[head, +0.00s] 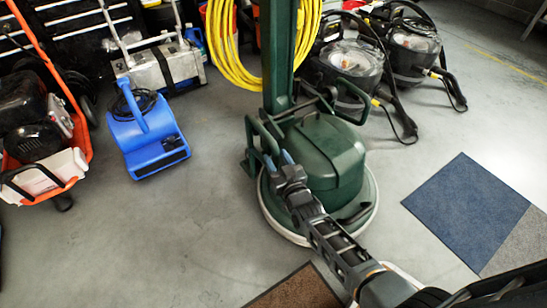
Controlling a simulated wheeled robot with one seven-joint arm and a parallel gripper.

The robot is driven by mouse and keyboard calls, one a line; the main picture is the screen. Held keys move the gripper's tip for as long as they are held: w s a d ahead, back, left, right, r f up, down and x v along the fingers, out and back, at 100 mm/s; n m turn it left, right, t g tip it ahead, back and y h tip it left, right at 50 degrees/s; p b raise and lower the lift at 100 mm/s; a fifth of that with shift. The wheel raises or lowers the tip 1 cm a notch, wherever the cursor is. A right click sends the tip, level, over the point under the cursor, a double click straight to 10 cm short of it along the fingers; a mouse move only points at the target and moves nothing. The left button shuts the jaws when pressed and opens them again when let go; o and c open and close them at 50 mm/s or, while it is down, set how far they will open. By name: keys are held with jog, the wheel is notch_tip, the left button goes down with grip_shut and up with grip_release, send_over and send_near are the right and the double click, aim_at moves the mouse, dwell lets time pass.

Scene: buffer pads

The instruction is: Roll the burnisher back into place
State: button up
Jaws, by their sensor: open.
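The burnisher (335,151) is a dark green floor machine with a round base and a pale rim at the floor. It stands upright in the middle of the head view, with a tall green column (279,50) and a yellow cable coiled on it. A green side handle (262,137) sticks out at its left. My gripper (279,160) is open at the burnisher's left front, close to that handle. I cannot tell whether the fingers touch it or go around it. My arm hides part of the base.
A blue blower (148,140) and an orange-framed machine (45,130) stand on the left. Two black vacuum-like machines (352,68) with hoses stand behind right. A blue mat (468,205) lies on the right and a brown mat (298,290) at the front. Grey floor is clear at front left.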

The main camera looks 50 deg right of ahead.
jog(key=shift+x, duration=0.85)
jog(key=shift+c, duration=0.3)
grip_shut()
